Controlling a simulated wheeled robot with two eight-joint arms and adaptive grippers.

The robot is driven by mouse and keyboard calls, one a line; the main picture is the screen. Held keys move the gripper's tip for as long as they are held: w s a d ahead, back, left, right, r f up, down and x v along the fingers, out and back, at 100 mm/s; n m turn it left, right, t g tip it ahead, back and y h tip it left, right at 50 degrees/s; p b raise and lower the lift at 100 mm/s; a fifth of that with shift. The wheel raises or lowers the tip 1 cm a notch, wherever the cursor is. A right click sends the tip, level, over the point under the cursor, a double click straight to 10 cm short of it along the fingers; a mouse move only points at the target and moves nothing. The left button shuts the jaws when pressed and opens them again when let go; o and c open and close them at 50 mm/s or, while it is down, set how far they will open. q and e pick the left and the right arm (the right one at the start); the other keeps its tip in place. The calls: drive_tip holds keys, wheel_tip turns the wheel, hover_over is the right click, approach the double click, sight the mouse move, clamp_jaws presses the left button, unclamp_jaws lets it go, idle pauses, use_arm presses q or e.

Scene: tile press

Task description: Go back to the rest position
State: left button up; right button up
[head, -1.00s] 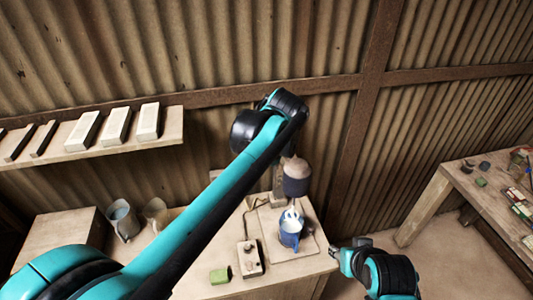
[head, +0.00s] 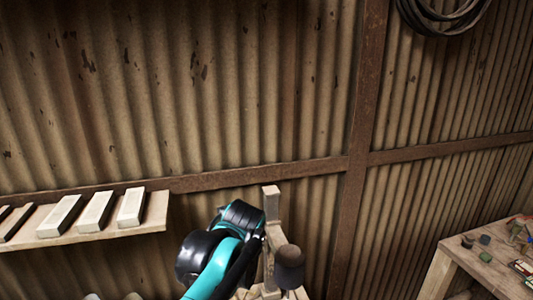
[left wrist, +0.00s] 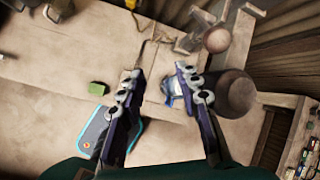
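In the left wrist view my left gripper (left wrist: 160,72) is open, with a clear gap between its two fingers and nothing between them. It is above the workbench (left wrist: 60,60). A blue object (left wrist: 171,88), partly hidden by a finger, is on the bench beside the press's dark cylinder (left wrist: 236,94). In the head view my left arm (head: 222,250) rises from the bottom edge in front of the press's wooden post (head: 271,205), and the cylinder (head: 289,266) hangs to its right. The left fingers are hidden in that view. My right gripper is in neither view now.
A wall shelf (head: 140,230) with several pale blocks is at the left. A side table (head: 460,262) with small coloured items is at the right. A green block (left wrist: 97,89) lies on the bench. A cable coil (head: 440,15) hangs on the corrugated wall.

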use_arm(q)
drive_tip(key=s+a+f+n+b, duration=0.3)
drive_tip(key=s+f+n+b, duration=0.2)
drive_tip(key=f+n, duration=0.3)
drive_tip(key=s+a+f+n+b, duration=0.4)
drive_tip(key=s+f+n, duration=0.4)
drive_tip(key=f, duration=0.4)
drive_tip(key=s+a+f+n+t+h+b, duration=0.1)
drive_tip(key=s+a+f+n+b, duration=0.3)
drive_tip(key=f+n, duration=0.6)
drive_tip(key=shift+s+b, duration=1.2)
drive_tip(key=shift+f, duration=0.1)
